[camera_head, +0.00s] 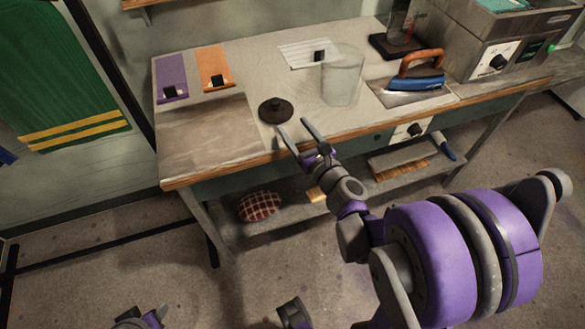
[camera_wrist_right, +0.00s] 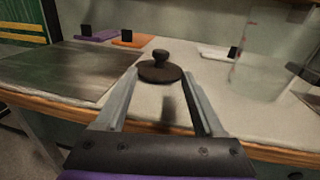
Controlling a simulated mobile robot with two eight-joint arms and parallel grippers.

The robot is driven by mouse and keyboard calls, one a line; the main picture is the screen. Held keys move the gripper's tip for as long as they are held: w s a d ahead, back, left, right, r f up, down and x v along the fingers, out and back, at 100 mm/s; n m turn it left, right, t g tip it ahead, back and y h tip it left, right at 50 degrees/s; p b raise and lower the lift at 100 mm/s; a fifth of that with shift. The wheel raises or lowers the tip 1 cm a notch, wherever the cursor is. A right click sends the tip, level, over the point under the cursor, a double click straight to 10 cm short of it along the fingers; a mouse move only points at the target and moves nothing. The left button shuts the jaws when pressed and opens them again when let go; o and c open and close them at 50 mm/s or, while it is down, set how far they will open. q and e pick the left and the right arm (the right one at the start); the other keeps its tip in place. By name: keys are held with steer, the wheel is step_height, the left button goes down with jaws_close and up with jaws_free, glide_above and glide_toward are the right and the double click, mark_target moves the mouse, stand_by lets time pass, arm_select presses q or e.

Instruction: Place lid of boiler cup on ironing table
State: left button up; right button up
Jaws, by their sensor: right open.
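The dark round lid (camera_head: 276,110) with a knob lies flat on the pale top of the long wood-edged table (camera_head: 250,65), near its front edge. It also shows in the right wrist view (camera_wrist_right: 160,72). My right gripper (camera_head: 293,128) is open and empty, just in front of the lid, with its fingers reaching over the table's front edge. In the wrist view the lid sits beyond and between the fingertips, not held. A clear cup (camera_head: 342,78) stands right of the lid. Part of my left arm (camera_head: 140,318) shows at the bottom edge; its fingers cannot be made out.
A grey-brown sheet or pad (camera_head: 208,135) covers the table's left front. A blue iron (camera_head: 415,82) stands at the right, beside a metal boiler unit (camera_head: 495,45). Purple (camera_head: 171,75) and orange (camera_head: 213,68) cards lie at the back left. A shelf below holds a checked cushion (camera_head: 259,206).

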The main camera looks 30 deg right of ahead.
steer(key=a+n+g+y, duration=0.1)
steer(key=a+n, duration=0.2)
steer(key=n, duration=0.1)
steer(key=s+a+n+g+y, duration=0.1)
steer(key=a+n+y, duration=0.1)
steer(key=a+n, duration=0.2)
steer(key=a+f+n+g+y, duration=0.1)
steer(key=a+n+y, duration=0.1)
steer(key=a+n, duration=0.2)
steer(key=shift+s+n, duration=0.3)
steer(key=shift+n, duration=0.1)
steer(key=s+a+f+n+g, duration=0.65)
steer(key=s+n, duration=0.35)
steer(key=n, duration=0.5)
steer(key=s+d+f+n+g+h, duration=0.1)
steer(key=s+d+n+g+h, duration=0.2)
steer(key=s+n, duration=0.4)
steer(key=shift+s+d+f+n+h, duration=0.3)
steer(key=shift+d+n+h, duration=0.1)
steer(key=shift+d+n, duration=0.4)
steer(key=shift+a+g, duration=0.1)
steer(key=shift+g, duration=0.15)
